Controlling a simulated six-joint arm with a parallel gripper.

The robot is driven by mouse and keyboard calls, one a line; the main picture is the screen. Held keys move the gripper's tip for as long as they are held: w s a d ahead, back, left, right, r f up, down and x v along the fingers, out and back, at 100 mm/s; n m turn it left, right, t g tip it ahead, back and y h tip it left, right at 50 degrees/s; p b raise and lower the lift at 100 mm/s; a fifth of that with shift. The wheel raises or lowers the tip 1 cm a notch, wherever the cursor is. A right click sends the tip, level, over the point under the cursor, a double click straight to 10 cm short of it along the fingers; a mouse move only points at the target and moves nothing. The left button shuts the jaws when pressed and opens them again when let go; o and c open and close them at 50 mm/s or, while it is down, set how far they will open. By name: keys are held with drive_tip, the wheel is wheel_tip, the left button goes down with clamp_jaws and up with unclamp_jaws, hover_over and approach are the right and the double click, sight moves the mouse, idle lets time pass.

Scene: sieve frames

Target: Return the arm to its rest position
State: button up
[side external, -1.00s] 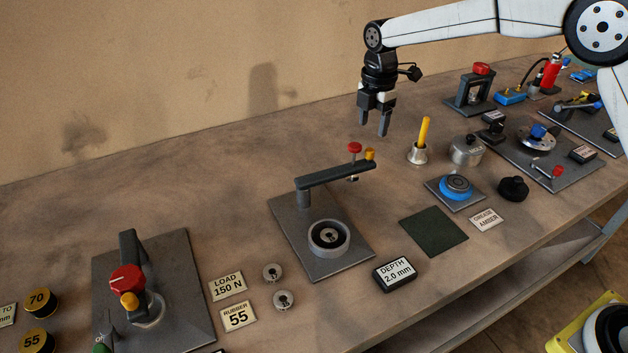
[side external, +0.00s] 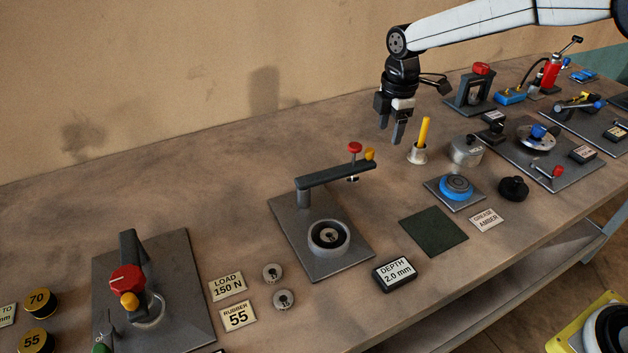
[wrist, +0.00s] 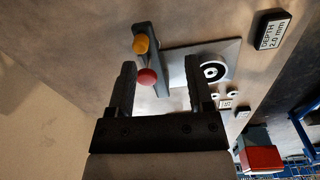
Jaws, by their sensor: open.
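My gripper (side external: 394,132) hangs in the air above the back of the bench, pointing down, to the left of the yellow-handled tool in its metal cup (side external: 418,150). Its fingers are apart with nothing between them; they also show spread in the wrist view (wrist: 161,88). In the side view one finger partly hides the other. No task object is held. The press stand with the swing arm (side external: 335,176) stands left of and nearer than my gripper. Its red knob (wrist: 147,78) and orange knob (wrist: 141,44) show in the wrist view, beyond the fingers.
The bench (side external: 180,190) holds several fixtures. A depth block (side external: 395,273), a dark green mat (side external: 434,231) and a blue round fixture (side external: 456,188) lie toward the front. A red-topped press (side external: 476,88) stands right of my gripper. The back left of the bench is clear.

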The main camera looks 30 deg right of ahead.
drive_tip(key=s+d+f+m+t, duration=0.1)
drive_tip(key=s+d+f+m, duration=0.1)
drive_tip(key=s+m, duration=0.6)
drive_tip(key=s+d+f+m+t, duration=0.1)
drive_tip(key=s+d+f+m, duration=0.2)
drive_tip(key=s+m, duration=0.5)
drive_tip(key=s, duration=0.7)
drive_tip(key=shift+s+d+f+m, duration=0.2)
drive_tip(key=shift+s+f+m, duration=0.1)
drive_tip(key=shift+f, duration=0.1)
drive_tip(key=shift+w, duration=0.1)
